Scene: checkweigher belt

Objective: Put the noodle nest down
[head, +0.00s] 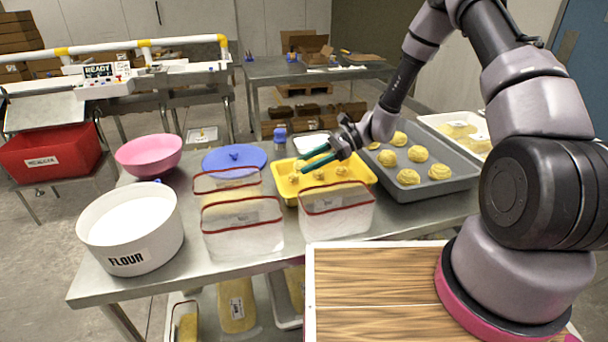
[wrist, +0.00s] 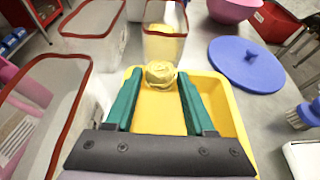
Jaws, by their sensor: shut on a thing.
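My gripper (head: 308,160) has teal fingers and is over the yellow tray (head: 358,184), reaching in from the right in the head view. In the wrist view the gripper (wrist: 160,74) is shut on a pale yellow noodle nest (wrist: 160,74) at its fingertips. That nest overlaps the far end of the yellow tray (wrist: 228,88) in the picture; I cannot tell if it touches the tray. Small yellow lumps show in the tray in the head view. Several more nests (head: 417,154) sit apart on a grey baking tray (head: 440,191) at right.
Clear red-rimmed bins (head: 243,240) stand in front and left of the yellow tray. A blue lid (head: 234,158), a flour tub (head: 130,230) and a pink bowl (head: 149,153) are further left.

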